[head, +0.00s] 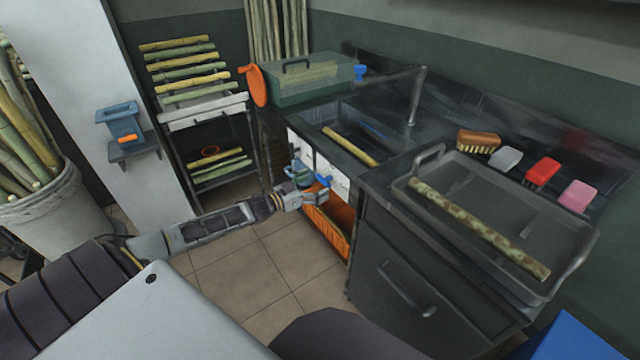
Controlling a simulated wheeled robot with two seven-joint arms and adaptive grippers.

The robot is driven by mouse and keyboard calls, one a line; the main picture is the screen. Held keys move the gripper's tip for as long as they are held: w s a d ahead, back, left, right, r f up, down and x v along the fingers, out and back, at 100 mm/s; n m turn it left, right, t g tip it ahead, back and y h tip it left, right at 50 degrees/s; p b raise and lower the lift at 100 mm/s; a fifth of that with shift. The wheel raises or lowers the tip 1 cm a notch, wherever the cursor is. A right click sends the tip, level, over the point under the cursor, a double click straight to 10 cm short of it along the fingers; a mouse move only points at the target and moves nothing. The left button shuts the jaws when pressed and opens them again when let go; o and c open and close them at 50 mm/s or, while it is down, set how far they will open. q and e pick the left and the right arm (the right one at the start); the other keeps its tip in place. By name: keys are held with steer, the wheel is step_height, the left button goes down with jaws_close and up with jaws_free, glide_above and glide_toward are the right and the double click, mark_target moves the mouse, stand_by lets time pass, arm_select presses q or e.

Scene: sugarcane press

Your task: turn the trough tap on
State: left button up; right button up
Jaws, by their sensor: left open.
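The metal trough (330,112) is sunk in the dark counter, with a yellow cane piece (350,146) lying across it. A tall grey spout (416,95) rises at its right end. A small blue handle (324,181) shows at the white front panel (340,183) below the trough; I cannot tell for sure that it is the trough tap's handle. My left gripper (314,187) is open in front of this panel, right by the blue handle; contact cannot be made out. My right gripper is not in view.
An orange crate (328,232) sits below the panel. The tiled floor is open.

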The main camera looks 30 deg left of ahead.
arm_select(q)
steer(key=shift+x, duration=0.85)
steer(key=c, duration=1)
